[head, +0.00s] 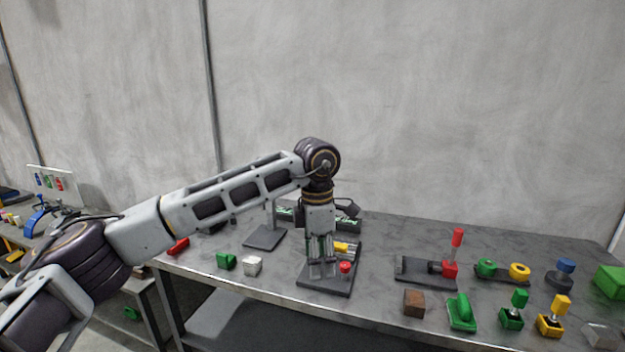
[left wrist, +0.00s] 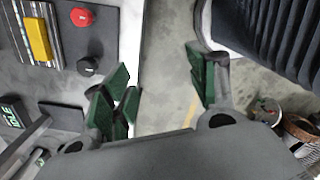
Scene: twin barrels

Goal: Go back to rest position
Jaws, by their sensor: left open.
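My left arm reaches in from the left and bends down over the workbench (head: 385,240). My left gripper (head: 322,266) points downward, in front of a dark base plate (head: 340,290) with a yellow block (head: 341,247) and a red knob (head: 345,267). In the left wrist view, its green-padded fingers (left wrist: 160,88) are apart with nothing between them. The bench edge and the floor show beyond the fingers there. The yellow block (left wrist: 37,38) and red knob (left wrist: 82,15) lie to the left of the fingers. My right gripper is not seen.
Green (head: 226,261) and white (head: 252,265) blocks lie left of the gripper. A black holder with a red upright handle (head: 457,238), a brown cube (head: 413,303) and several coloured knobs and joysticks stand to the right. Displays (head: 285,213) stand behind the gripper. A concrete wall (head: 420,100) closes the back.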

